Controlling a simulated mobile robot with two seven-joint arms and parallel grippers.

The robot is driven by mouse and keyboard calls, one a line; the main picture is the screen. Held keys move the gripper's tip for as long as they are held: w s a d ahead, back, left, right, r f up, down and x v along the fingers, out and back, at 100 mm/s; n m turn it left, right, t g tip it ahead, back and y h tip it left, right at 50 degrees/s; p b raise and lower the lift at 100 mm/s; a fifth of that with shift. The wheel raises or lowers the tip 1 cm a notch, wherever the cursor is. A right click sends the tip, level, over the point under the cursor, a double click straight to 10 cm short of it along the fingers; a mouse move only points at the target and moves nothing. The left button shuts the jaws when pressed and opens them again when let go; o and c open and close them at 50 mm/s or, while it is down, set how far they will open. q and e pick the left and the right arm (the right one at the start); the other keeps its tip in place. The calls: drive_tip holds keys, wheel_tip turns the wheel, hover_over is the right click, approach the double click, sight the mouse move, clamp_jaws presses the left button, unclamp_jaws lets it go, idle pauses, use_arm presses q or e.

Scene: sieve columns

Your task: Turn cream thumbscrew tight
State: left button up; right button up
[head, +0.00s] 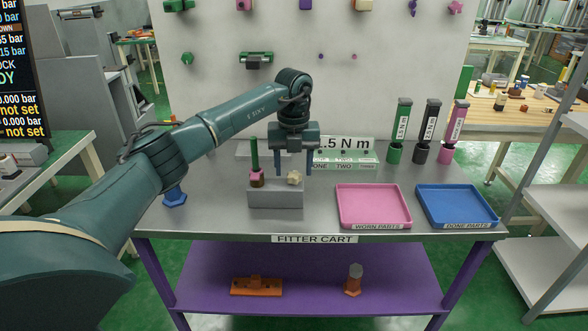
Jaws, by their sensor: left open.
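The cream thumbscrew (294,178) is a small lobed knob on the right part of a grey block (275,198) on the cart. My left gripper (294,172) points down over it from above, with one finger on each side of the knob. The fingers look apart and open; whether they touch the knob I cannot tell. A dark green rod with a pink collar (257,175) stands upright on the left part of the same block. My right gripper does not show.
A pink tray (373,225) and a blue tray (456,222) lie empty on the right. Green, black and pink torque drivers (428,131) stand behind them. A sign reading ".5 N m" (345,145) stands behind the block. A blue part (174,197) sits at the left.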

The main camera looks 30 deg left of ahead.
use_arm(q)
drive_tip(key=shift+f, duration=0.65)
drive_tip(key=c, duration=1)
drive_tip(key=shift+r+m, duration=0.1)
drive_tip(key=shift+m, duration=0.2)
